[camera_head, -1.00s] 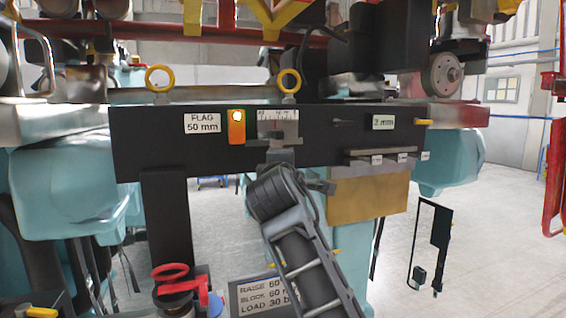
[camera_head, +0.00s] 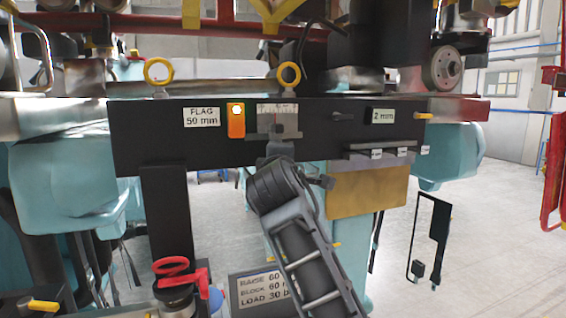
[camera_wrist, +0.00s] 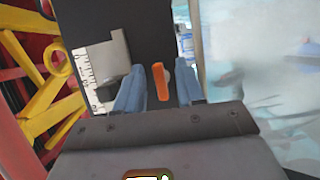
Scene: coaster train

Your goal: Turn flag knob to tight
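The black beam (camera_head: 145,135) carries a label reading FLAG 50 mm (camera_head: 201,117), an orange indicator (camera_head: 236,121) with a lit lamp, and a ruled scale plate (camera_head: 285,112). My gripper (camera_head: 276,143) is just below and in front of the scale plate. In the wrist view my gripper (camera_wrist: 160,95) is open, its blue-grey fingers apart. Between them shows a small orange bar (camera_wrist: 160,82), likely the flag knob; no contact is visible. The scale plate lies left of the fingers in that view (camera_wrist: 98,72). The orange bar is hidden behind my gripper in the head view.
Right on the beam are a black pointer knob (camera_head: 343,117), a 2 mm label (camera_head: 380,116) and a small ledge (camera_head: 380,150). Two yellow rings (camera_head: 158,70) stand above. A red-handled valve (camera_head: 172,267) and a sign (camera_head: 262,290) are below.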

